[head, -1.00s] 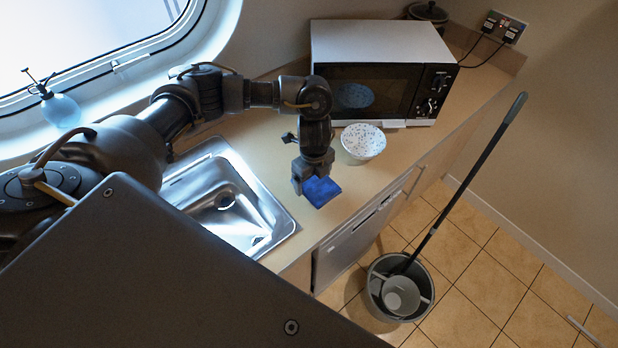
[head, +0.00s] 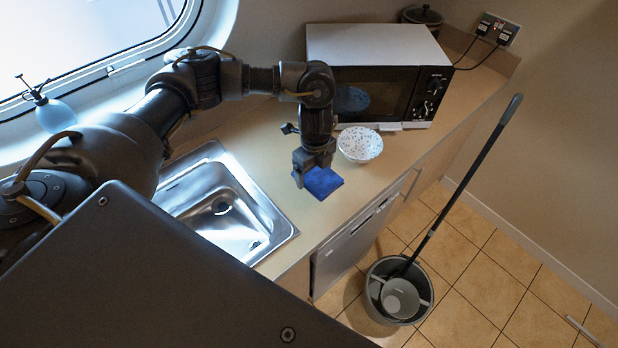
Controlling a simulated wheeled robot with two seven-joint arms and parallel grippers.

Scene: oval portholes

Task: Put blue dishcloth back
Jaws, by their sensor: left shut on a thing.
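The blue dishcloth (head: 324,183) is a small folded square, held over the counter between the sink and the bowl. My left gripper (head: 311,172) points down and is shut on the dishcloth's near-left part. The cloth sticks out to the right of the fingers. I cannot tell exactly how high it is above the counter. My right gripper is not in view.
A steel sink (head: 262,236) lies left of the cloth. A speckled bowl (head: 360,145) stands close behind it, in front of the microwave (head: 380,50). A spray bottle (head: 54,115) stands by the window. A grey bucket (head: 374,308) with a mop is on the floor.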

